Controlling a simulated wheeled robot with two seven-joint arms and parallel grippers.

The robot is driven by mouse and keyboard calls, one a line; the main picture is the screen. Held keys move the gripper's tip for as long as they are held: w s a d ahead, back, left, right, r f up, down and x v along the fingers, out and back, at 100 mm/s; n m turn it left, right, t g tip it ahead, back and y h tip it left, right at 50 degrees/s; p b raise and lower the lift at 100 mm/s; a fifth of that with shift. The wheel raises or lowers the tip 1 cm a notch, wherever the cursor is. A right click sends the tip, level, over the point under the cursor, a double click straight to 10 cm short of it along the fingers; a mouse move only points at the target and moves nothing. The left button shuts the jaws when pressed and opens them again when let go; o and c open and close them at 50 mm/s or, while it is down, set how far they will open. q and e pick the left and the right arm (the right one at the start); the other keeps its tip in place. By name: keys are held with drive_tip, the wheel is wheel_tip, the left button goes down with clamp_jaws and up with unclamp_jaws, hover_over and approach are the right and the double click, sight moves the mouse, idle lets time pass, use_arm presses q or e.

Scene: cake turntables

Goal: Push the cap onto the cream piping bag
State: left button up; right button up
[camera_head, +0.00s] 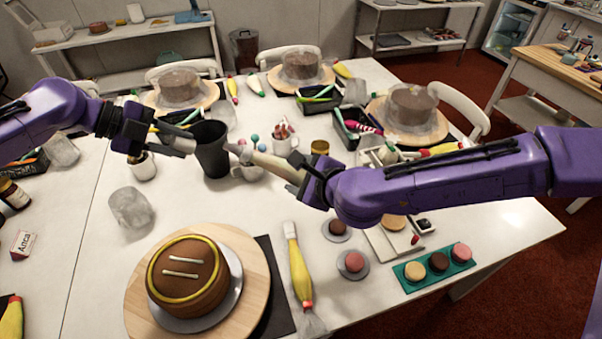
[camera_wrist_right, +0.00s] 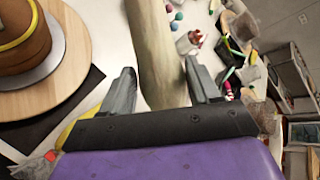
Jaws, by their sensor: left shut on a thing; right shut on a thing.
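The cream piping bag (camera_head: 266,161) is held by my right gripper (camera_head: 298,173) above the table, its narrow tip pointing left toward my left gripper (camera_head: 186,146). In the right wrist view, the cream bag (camera_wrist_right: 155,50) extends away between the two fingers of my right gripper (camera_wrist_right: 163,88). My left gripper is shut on the cap, which is mostly hidden by its dark fingers. A gap separates the bag's tip from the left gripper in the head view. The black cup behind fills that gap.
A chocolate cake (camera_head: 187,272) on a wooden turntable (camera_head: 135,312) is in front. A yellow piping bag (camera_head: 298,268) lies beside it.

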use_arm(q)
drive_tip(key=r+m, duration=0.2)
drive_tip(key=r+m+g+h, duration=0.1)
drive_tip(key=r, duration=0.1)
drive_tip(key=s+d+r+m+g, duration=0.1)
drive_tip(key=r+m, duration=0.1)
drive_tip(key=shift+m+h, duration=0.3)
drive_tip(key=x, duration=0.5)
drive_tip(key=shift+s+d+f, duration=0.15)
drive_tip(key=shift+d, duration=0.2)
drive_tip(key=shift+s+d, duration=0.15)
drive_tip(key=shift+s, duration=0.15)
drive_tip(key=shift+d+f, duration=0.1)
drive_tip(key=shift+d, duration=0.05)
drive_tip(key=shift+x, duration=1)
drive_tip(key=shift+x, duration=1.35)
idle(0.4)
